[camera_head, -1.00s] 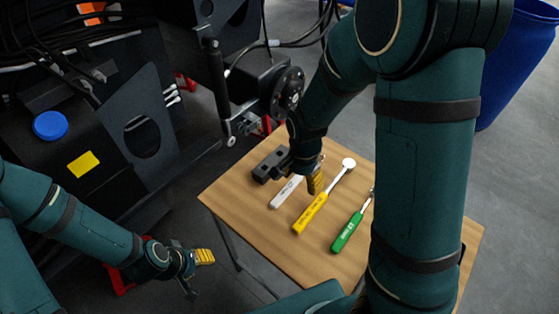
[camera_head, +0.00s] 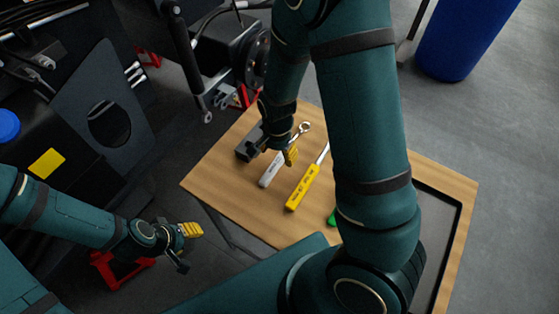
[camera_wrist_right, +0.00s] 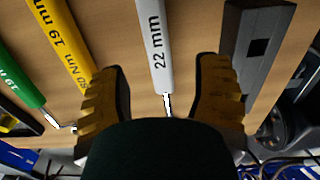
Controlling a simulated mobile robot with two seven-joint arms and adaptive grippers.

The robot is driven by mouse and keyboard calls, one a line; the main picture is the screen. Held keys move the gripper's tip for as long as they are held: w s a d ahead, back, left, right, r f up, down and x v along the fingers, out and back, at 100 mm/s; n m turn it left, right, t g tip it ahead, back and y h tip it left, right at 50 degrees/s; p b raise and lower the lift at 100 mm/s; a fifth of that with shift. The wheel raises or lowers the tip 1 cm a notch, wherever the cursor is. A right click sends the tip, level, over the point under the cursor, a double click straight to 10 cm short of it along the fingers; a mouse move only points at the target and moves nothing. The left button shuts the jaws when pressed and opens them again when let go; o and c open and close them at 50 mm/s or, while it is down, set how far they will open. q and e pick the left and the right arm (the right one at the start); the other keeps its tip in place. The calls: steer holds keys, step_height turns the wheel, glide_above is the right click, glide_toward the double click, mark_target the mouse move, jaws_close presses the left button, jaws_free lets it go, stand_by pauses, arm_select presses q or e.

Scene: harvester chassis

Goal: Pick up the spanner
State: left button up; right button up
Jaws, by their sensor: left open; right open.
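A spanner with a white handle marked 22 mm (camera_head: 269,173) lies on the wooden table, its ring end showing beyond my right gripper. In the right wrist view its white handle (camera_wrist_right: 156,45) runs between the two yellow-padded fingers. My right gripper (camera_head: 277,153) is open above it, hiding part of its shaft; it also shows in the wrist view (camera_wrist_right: 161,100). A yellow-handled tool (camera_head: 301,189) marked 19 mm lies beside it. A green-handled tool (camera_head: 332,217) is mostly hidden behind my right arm. My left gripper (camera_head: 184,246) is open and empty, left of the table.
A dark block (camera_head: 248,146) lies on the table (camera_head: 224,187) left of the white spanner; it is close to the right finger in the wrist view (camera_wrist_right: 258,45). The dark harvester chassis (camera_head: 85,95) stands at left. A blue bin (camera_head: 465,40) stands at the back right.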

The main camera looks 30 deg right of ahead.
mark_target(278, 161)
step_height(278, 161, down, 5)
steer(key=shift+f+b, duration=0.15)
steer(key=shift+b, duration=0.7)
steer(key=shift+s, duration=0.1)
jaws_close()
